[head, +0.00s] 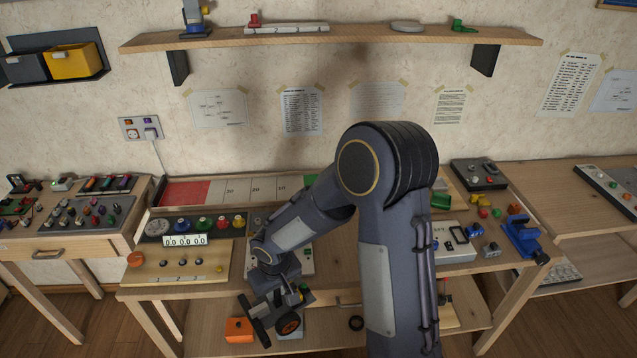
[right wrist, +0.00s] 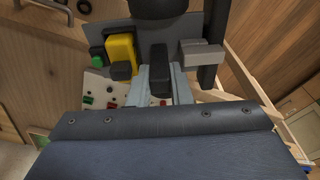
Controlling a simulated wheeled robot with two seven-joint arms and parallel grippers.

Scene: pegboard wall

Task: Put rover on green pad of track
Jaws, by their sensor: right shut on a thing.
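The rover (head: 289,323), with black wheels and an orange hub, hangs in my right gripper (head: 274,288) in front of the workbench's front edge. It is tilted, and the gripper hides part of it. In the right wrist view, the pale fingers (right wrist: 164,88) close in on the rover, whose yellow block (right wrist: 121,54) shows beside them. The track (head: 243,190) lies along the back of the bench. Its red pad (head: 186,193) is at the left end, with numbered fields between. Its green pad (head: 311,183) is at the right, partly hidden by my arm. My left gripper is out of view.
A panel with a counter (head: 185,241) and coloured knobs stands in front of the track. A blue vise (head: 521,236) is at the bench's right. A wall shelf (head: 335,37) runs above.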

